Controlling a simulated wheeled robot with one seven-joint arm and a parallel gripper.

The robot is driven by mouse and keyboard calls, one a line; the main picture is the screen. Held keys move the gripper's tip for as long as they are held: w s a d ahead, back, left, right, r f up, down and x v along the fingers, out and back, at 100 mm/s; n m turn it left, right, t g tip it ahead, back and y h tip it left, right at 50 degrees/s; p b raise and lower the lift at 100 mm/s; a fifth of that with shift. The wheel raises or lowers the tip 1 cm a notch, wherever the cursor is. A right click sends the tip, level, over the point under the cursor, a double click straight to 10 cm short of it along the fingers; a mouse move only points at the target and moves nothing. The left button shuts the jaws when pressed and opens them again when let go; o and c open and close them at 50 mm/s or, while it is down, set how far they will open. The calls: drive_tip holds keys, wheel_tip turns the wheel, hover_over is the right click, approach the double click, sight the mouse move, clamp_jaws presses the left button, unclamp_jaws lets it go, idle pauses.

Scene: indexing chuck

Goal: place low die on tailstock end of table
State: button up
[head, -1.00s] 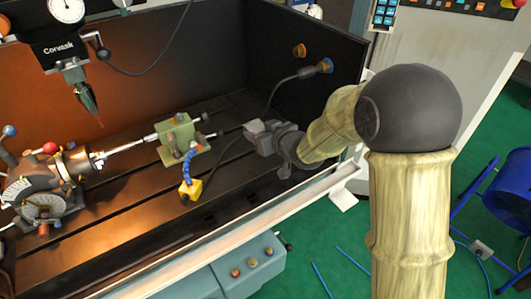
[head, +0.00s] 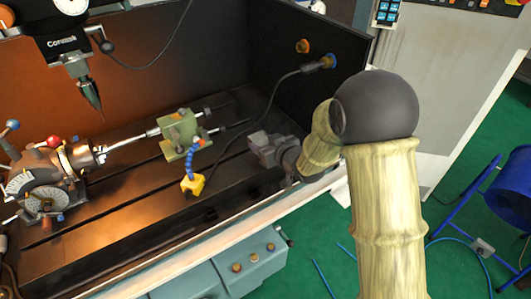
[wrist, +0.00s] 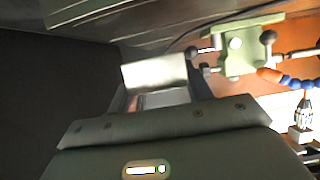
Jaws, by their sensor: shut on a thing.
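The low die, a small pale grey metal block (wrist: 155,71), sits between the fingers of my gripper (wrist: 158,92) in the wrist view. My gripper (head: 266,148) is shut on it over the right, tailstock end of the dark slotted table (head: 135,205). The die (head: 257,138) shows small at the gripper's tip in the head view. I cannot tell whether it touches the table. The green tailstock (head: 182,135) stands left of the gripper, apart from it, and also shows in the wrist view (wrist: 238,48).
A yellow-tipped blue hose (head: 192,182) stands in front of the tailstock. A black cable (head: 270,100) runs from the back wall down behind the gripper. The indexing head (head: 45,180) and a pointed spindle tool (head: 90,92) are at left. Bare table lies front left.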

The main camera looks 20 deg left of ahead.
drive_tip(key=shift+r, duration=0.1)
drive_tip(key=shift+f, duration=1.9)
drive_tip(key=shift+f, duration=0.15)
drive_tip(key=o, duration=1.5)
drive_tip(key=v, duration=1.2)
drive_tip(key=shift+b, duration=0.4)
